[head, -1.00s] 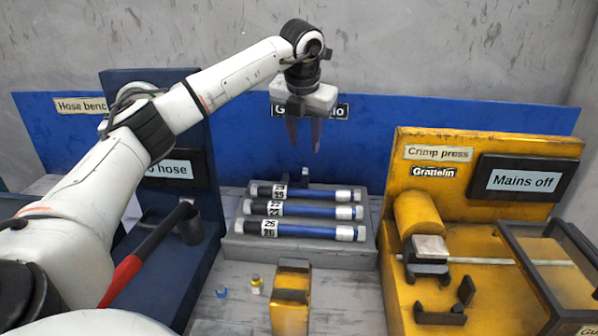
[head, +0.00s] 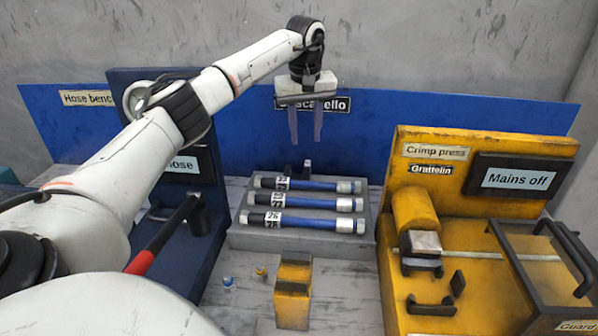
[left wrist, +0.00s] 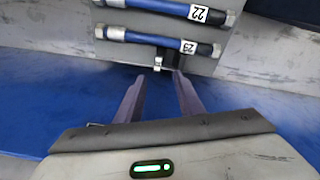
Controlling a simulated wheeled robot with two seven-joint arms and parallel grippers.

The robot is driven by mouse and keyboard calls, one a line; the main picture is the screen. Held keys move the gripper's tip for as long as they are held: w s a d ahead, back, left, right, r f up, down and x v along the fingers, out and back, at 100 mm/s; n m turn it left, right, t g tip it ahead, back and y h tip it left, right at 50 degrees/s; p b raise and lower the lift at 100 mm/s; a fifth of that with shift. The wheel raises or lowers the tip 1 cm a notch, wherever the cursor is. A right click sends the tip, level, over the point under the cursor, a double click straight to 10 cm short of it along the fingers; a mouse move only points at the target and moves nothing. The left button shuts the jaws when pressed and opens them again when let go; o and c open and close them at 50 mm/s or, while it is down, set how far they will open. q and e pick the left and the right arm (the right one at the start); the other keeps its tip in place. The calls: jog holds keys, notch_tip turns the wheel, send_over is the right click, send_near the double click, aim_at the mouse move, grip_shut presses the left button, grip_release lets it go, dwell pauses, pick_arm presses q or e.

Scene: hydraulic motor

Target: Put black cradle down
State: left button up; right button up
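My left gripper (head: 306,142) is open and empty, pointing down above the rear of the grey hose rack (head: 302,240). In the left wrist view its fingers (left wrist: 158,77) are apart with nothing between them. A small dark upright piece (head: 307,167) stands at the rack's back edge; it also shows in the left wrist view (left wrist: 166,58), just beyond the fingertips. I cannot tell whether it is the black cradle. Small black parts also sit on the yellow crimp press, including a low one (head: 431,307) with raised ends. My right gripper is not in view.
Three blue hoses (head: 305,203) lie on the rack. The yellow crimp press (head: 400,160) with its guard stands right, a dark blue hose bench (head: 150,110) with a red-handled lever (head: 140,262) left. A yellow block (head: 293,290) and two small fittings stand in front.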

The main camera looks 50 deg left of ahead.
aim_at(308, 163)
pick_arm(q)
jog(key=m, duration=0.3)
jog(key=shift+f, duration=0.2)
jog(key=shift+m, duration=0.3)
jog(key=f, duration=0.5)
jog(key=shift+w+a, duration=0.3)
jog(key=shift+w+f+p, duration=0.2)
jog(key=shift+f+p, duration=0.05)
jog(key=shift+f, duration=1.05)
jog(key=shift+w+f+p, duration=0.2)
jog(key=shift+f+p, duration=0.05)
jog(key=shift+f, duration=1)
grip_shut()
jog(key=shift+r, duration=0.1)
